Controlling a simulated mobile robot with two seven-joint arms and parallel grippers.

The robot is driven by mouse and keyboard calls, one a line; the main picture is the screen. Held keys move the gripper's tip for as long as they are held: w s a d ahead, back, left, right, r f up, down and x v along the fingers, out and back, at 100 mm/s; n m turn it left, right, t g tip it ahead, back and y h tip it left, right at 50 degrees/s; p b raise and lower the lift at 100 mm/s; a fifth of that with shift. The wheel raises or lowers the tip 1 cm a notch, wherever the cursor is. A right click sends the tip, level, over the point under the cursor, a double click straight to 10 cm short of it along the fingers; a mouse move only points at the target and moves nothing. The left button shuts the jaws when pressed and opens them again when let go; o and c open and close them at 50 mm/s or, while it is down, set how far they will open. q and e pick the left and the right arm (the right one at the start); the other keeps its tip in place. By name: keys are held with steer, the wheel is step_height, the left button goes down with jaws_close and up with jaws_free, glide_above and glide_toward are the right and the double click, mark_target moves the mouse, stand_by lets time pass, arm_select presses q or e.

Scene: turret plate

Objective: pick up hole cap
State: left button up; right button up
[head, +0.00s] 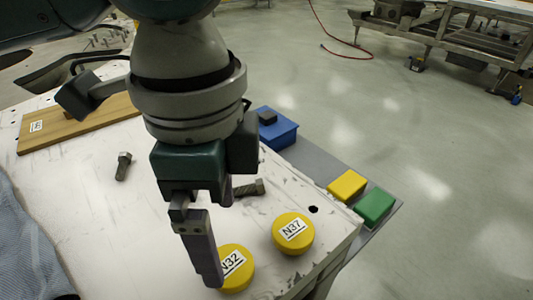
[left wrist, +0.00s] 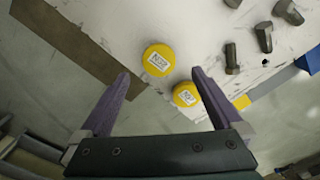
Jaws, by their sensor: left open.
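Two round yellow hole caps with white labels lie on the white plate. The cap marked N37 (head: 293,233) is in full view near the plate's right edge. The other cap (head: 237,268), whose label ends in 32, is partly covered by my gripper finger in the head view. Both caps show in the left wrist view, one upper (left wrist: 159,58) and one lower right (left wrist: 186,94); their labels are hard to read there. My left gripper (left wrist: 161,76) is open and empty, its fingers apart, with the caps beyond them. In the head view my left gripper (head: 208,278) points down at the 32 cap; contact cannot be told.
Bolts (head: 123,166) (head: 248,188) lie on the white plate (head: 100,215). A wooden board (head: 80,125) lies at the left. A blue box (head: 278,130), a yellow block (head: 347,185) and a green block (head: 374,206) stand beyond the right edge. A dark hole (head: 313,209) is near N37.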

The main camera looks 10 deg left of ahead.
mark_target(230, 264)
arm_select(q)
steer(key=shift+s+d+f, duration=0.1)
steer(key=shift+s+f, duration=0.05)
steer(key=shift+f, duration=0.4)
steer(key=shift+s+d+f, duration=0.1)
steer(key=shift+f, duration=0.4)
step_height(230, 264, down, 5)
steer(key=shift+w+f, duration=0.15)
steer(key=shift+f, duration=0.05)
steer(key=c, duration=1.3)
steer(key=shift+r, duration=0.1)
steer(key=shift+c, duration=0.2)
